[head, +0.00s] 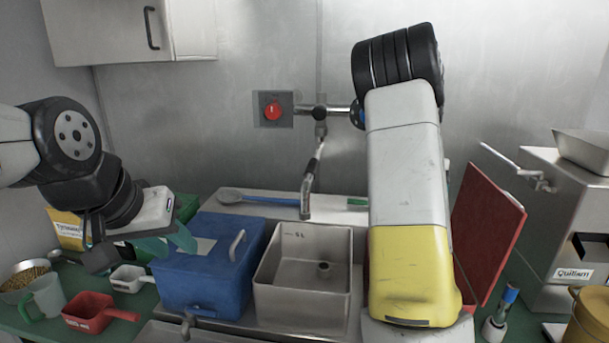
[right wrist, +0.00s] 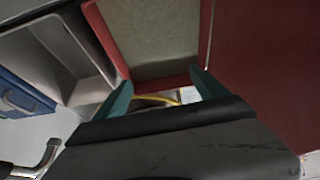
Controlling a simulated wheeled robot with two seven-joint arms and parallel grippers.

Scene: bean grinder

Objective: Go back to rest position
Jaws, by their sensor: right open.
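My left gripper (head: 176,246) hangs at the left in the head view, above the blue lidded box and the green counter. Its teal fingers look apart, with nothing visible between them. My right arm (head: 407,165) stands upright right of the sink, and its gripper is hidden there. In the right wrist view my right gripper (right wrist: 161,92) is open, its teal fingers wide apart. No object is held between them. A red-edged opening or panel with a grey-green middle (right wrist: 160,40) lies beyond the fingers.
A blue box (head: 205,270) stands beside the metal sink (head: 301,318). A red scoop (head: 92,314), a white scoop (head: 128,279) and a clear jug (head: 45,297) are at left. A red board (head: 487,225) leans by the metal machine (head: 540,250) at right. A tap (head: 311,175) overhangs the sink.

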